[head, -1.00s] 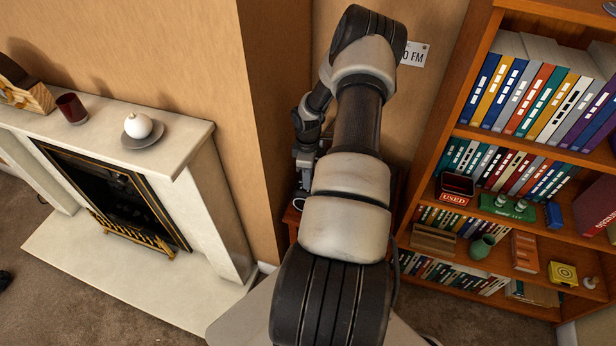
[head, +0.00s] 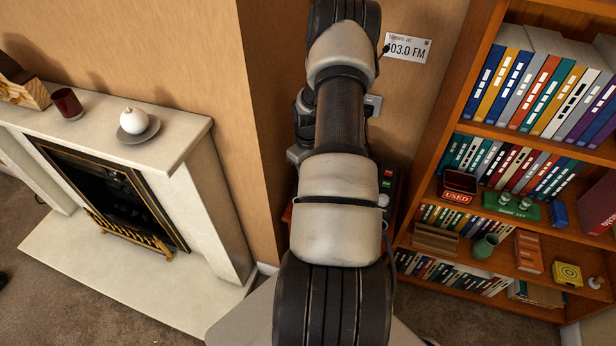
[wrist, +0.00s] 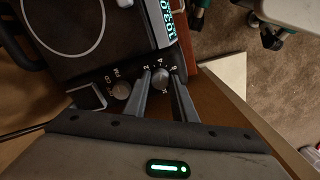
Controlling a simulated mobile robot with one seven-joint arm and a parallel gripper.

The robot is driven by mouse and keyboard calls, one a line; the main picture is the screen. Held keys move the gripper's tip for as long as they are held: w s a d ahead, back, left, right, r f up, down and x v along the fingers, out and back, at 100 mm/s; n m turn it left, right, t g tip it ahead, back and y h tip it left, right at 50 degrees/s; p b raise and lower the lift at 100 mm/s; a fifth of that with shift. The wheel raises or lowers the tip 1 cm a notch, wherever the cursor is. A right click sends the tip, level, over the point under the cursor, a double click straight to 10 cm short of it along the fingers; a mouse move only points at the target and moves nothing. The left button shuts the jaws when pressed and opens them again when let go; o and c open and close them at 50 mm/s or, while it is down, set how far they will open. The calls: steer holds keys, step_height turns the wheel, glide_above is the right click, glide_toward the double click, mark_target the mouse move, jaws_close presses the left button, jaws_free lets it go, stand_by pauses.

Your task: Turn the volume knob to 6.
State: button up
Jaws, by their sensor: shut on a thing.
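The volume knob (wrist: 161,76) is a small round grey dial on the dark front of a radio (wrist: 62,60). White numbers around it read about 2, 4 and 6; I cannot tell which number its pointer faces. My gripper (wrist: 162,84) has one finger on each side of this knob and is shut on it. A second knob (wrist: 121,90), marked FM and CD, sits just left of the fingers. The lit display (wrist: 163,18) reads 103.0. In the head view my arm hides the gripper, the knob and most of the radio.
A wall sign (head: 408,48) reads "News at 103.0 FM". A dark device with red and green buttons (head: 387,178) shows beside my arm. A bookshelf (head: 440,165) stands close on the right. A fireplace (head: 190,150) is on the left.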

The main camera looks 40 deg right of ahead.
steer(key=m+b, duration=0.1)
steer(key=m, duration=0.3)
steer(key=shift+m, duration=0.3)
steer(key=shift+m+b, duration=0.8)
steer(key=shift+m, duration=1.4)
steer(key=o, duration=1)
steer(key=shift+o, duration=0.2)
steer(key=shift+r, duration=0.15)
step_height(320, 180, up, 17)
steer(key=p, duration=0.3)
steer(key=shift+r, duration=0.1)
